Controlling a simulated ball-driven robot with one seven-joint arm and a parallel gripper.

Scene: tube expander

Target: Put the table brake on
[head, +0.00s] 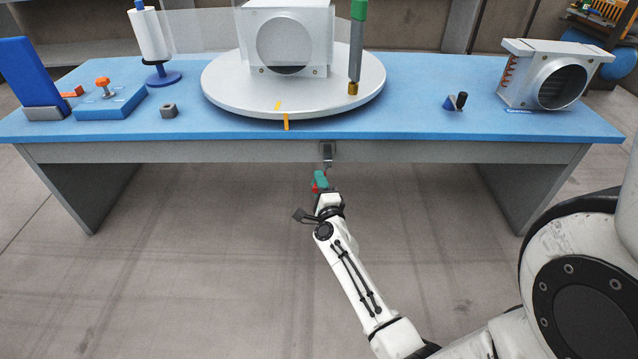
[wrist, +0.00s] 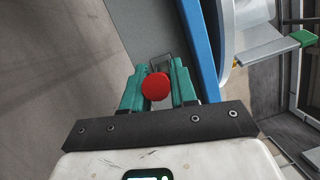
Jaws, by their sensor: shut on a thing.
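The table brake shows as a small grey bracket (head: 327,150) on the front edge of the table, with a thin rod (wrist: 162,64) ending in a red knob (wrist: 156,86). My gripper (head: 320,181) is in front of and below the bracket. In the wrist view its teal fingers (wrist: 157,88) stand on either side of the red knob and are shut on it. In the head view the fingers and wrist mostly hide the knob. The round turntable (head: 225,92) sits on the blue table (head: 420,115) above the bracket.
A grey duct box (head: 262,28) stands on the turntable, with a green-handled tool (head: 356,45) at its right. A second duct part (head: 515,75) is at right. A blue fixture (head: 105,103) and a paper roll (head: 150,35) are at left. The floor below the table is clear.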

